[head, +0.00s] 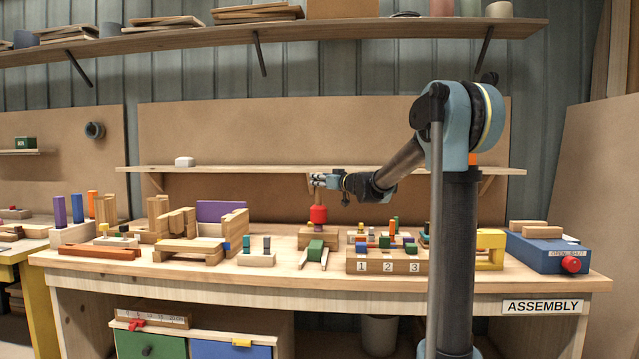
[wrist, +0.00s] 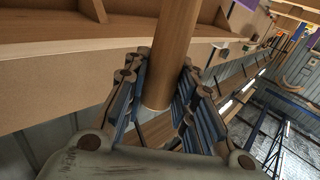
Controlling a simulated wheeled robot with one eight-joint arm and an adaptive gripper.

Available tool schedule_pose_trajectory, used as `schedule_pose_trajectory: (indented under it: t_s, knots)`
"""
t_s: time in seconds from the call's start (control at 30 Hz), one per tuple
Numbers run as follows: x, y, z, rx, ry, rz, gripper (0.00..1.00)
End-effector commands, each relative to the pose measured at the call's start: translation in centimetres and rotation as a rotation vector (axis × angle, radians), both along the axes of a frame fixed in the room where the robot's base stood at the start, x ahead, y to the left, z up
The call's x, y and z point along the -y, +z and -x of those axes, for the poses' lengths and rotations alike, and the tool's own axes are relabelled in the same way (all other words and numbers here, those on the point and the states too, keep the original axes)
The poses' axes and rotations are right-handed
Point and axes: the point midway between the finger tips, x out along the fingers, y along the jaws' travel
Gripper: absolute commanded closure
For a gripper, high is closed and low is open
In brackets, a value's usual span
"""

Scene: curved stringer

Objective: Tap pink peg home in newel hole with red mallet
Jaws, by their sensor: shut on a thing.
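My gripper (head: 320,181) is shut on the wooden handle of the red mallet. The handle also shows between the finger pads in the wrist view (wrist: 172,55). The mallet's red head (head: 318,214) hangs below the gripper, just above or touching a light wooden block (head: 306,240) near the bench's back; I cannot tell which. I cannot make out the pink peg in either view. Which wooden part holds the newel hole is not clear, and no hole shows. The wrist view does not show the mallet head.
A wooden stair-like assembly (head: 190,247) is at left. A yellow clamp-like part (head: 490,250) and a blue box (head: 545,252) are at right. A shelf (head: 240,170) runs behind the gripper.

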Motion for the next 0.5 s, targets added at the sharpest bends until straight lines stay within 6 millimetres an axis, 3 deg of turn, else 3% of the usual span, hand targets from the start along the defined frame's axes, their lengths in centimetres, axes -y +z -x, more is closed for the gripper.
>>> schedule_pose_trajectory:
  t_s: [0.23, 0.5]
  knots:
    - [0.0, 3.4, 0.0, 0.000, 0.000, 0.000, 1.00]
    - [0.0, 3.7, 0.0, 0.000, 0.000, 0.000, 1.00]
